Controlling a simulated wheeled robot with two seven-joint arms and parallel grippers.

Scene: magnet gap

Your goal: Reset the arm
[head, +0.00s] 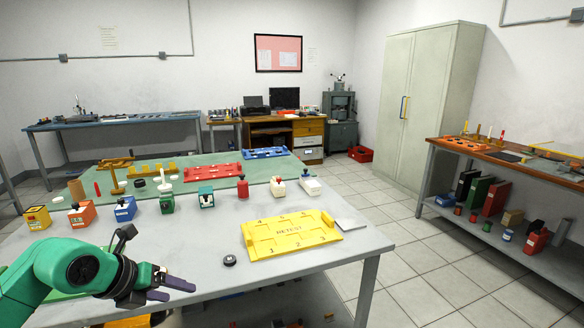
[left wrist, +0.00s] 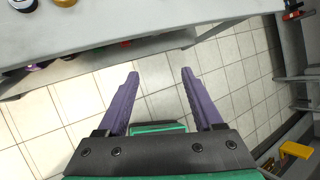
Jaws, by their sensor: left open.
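My left gripper (head: 168,290) is at the near left of the head view, over the near edge of the grey table, on a green arm. Its purple fingers point right. In the left wrist view the left gripper (left wrist: 160,75) has its two fingers spread apart with nothing between them. The floor tiles show behind them, and the table edge crosses the top of that view. My right gripper is not in view.
The grey table (head: 200,250) carries a yellow tray (head: 290,234) marked RETEST, a small dark round piece (head: 229,260) and a row of coloured blocks, including a red one (head: 242,187). A wooden bench (head: 500,150) stands at right.

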